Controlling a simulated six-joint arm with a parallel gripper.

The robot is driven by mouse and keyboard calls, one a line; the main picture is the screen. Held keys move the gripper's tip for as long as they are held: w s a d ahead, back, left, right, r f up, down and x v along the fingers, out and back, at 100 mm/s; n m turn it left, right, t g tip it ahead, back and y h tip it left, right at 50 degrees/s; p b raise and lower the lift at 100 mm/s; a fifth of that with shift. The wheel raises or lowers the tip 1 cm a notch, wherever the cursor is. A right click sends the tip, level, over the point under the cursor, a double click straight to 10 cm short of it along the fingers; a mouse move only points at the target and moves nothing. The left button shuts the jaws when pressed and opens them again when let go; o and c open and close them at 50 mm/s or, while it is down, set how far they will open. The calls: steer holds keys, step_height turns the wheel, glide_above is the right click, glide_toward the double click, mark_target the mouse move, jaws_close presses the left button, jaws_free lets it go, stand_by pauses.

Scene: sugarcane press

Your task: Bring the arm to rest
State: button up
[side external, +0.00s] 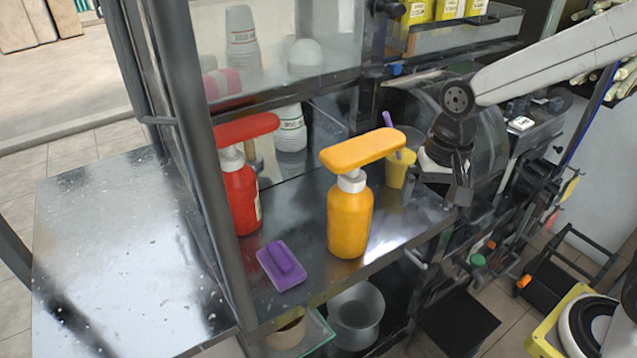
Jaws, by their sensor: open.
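My gripper (455,190) hangs at the right of the steel counter, near its right end, with nothing seen between its fingers. It is apart from the orange pump bottle (349,220), which stands upright on the counter to its left. A red pump bottle (241,195) stands further left, partly hidden by a dark frame post. A purple sponge-like block (282,266) lies on the counter in front of the bottles. A yellow cup (398,172) with a purple stick in it stands just left of my gripper.
The sugarcane press (478,140) stands close behind my gripper. A glass cabinet with stacked cups (242,45) rises behind the bottles. A shelf (460,35) holds yellow packs. The left steel tabletop (110,240) is bare. A metal pot (357,312) sits below the counter.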

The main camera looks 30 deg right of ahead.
steer(key=s+d+f+n+t, duration=0.2)
steer(key=s+d+f+n, duration=0.1)
steer(key=d+f+n, duration=0.2)
steer(key=shift+s+d+f+n+h, duration=0.15)
steer(key=shift+d+f+n+h, duration=0.25)
steer(key=shift+f+n, duration=0.25)
stand_by(0.6)
